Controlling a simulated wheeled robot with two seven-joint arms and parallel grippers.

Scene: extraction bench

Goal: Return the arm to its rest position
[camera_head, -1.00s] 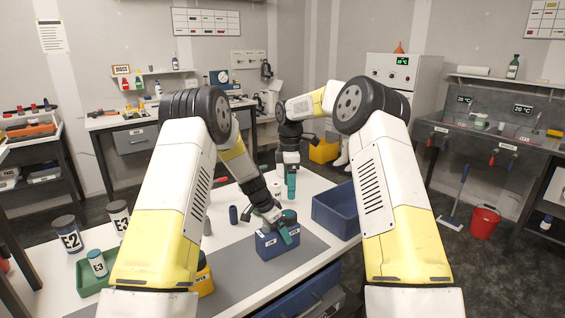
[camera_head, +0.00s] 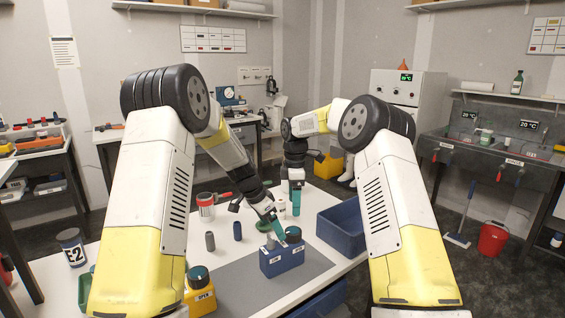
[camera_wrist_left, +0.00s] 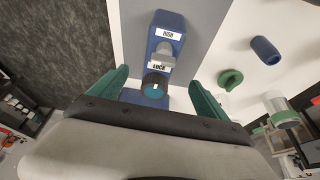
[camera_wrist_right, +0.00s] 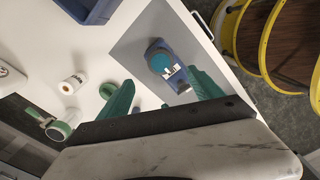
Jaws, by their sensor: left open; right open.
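My left gripper (camera_head: 277,229) is open and empty, just above and behind a blue two-place holder (camera_head: 283,264). The holder bears a grey piece and a dark jar with a teal top (camera_head: 293,235). In the left wrist view, the teal-topped jar (camera_wrist_left: 154,86) lies between the spread green fingers, apart from them. My right gripper (camera_head: 295,199) is open and empty, pointing down over the back of the table beside a blue bin. In the right wrist view, the holder (camera_wrist_right: 183,85) shows beyond its spread fingers.
The blue bin (camera_head: 343,236) stands at the table's right. A yellow holder (camera_head: 201,301) with a teal-topped jar is at the front left. The grey mat (camera_head: 238,289) has bare room.

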